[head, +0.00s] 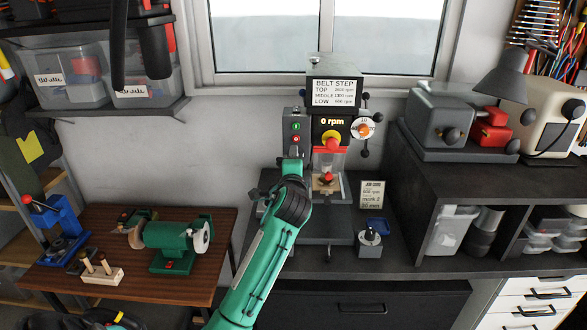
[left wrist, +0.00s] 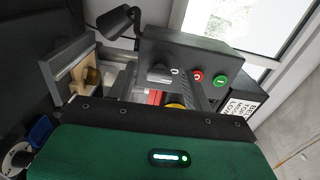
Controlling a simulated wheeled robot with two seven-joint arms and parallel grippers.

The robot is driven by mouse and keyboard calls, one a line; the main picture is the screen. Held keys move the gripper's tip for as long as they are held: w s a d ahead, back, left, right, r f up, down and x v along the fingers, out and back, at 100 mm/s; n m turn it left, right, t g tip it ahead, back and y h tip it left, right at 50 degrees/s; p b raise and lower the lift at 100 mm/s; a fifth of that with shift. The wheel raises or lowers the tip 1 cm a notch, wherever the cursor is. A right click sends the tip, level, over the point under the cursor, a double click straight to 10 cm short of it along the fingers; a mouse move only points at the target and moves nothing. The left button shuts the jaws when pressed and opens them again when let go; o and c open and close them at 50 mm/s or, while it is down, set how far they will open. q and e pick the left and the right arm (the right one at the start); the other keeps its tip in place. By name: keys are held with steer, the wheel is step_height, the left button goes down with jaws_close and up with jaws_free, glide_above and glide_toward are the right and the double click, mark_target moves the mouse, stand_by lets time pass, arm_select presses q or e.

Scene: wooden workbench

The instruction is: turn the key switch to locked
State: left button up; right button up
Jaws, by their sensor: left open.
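The key switch (left wrist: 160,74) is a small grey knob on the dark control box (left wrist: 225,65) of the drill press, in line with a red button (left wrist: 197,76) and a green button (left wrist: 220,81). In the head view the box (head: 294,125) is on the left side of the press, and my arm hides the switch. My left gripper (head: 292,155) is at the lower part of the box. In the left wrist view its open fingers (left wrist: 165,83) are on either side of the switch, with nothing clearly gripped. I cannot tell whether they touch it. My right gripper is not in view.
The drill press (head: 333,90) reads 0 rpm. A job card (head: 371,194) and a small grey block with a blue top (head: 370,242) stand to its right. A green bench grinder (head: 172,236) is on the wooden table at left. A grey cabinet (head: 480,180) stands at right.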

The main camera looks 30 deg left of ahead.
arm_select(q)
steer(key=b+v, duration=0.4)
steer(key=v, duration=0.9)
steer(key=shift+s, duration=0.35)
steer(key=shift+d, duration=0.1)
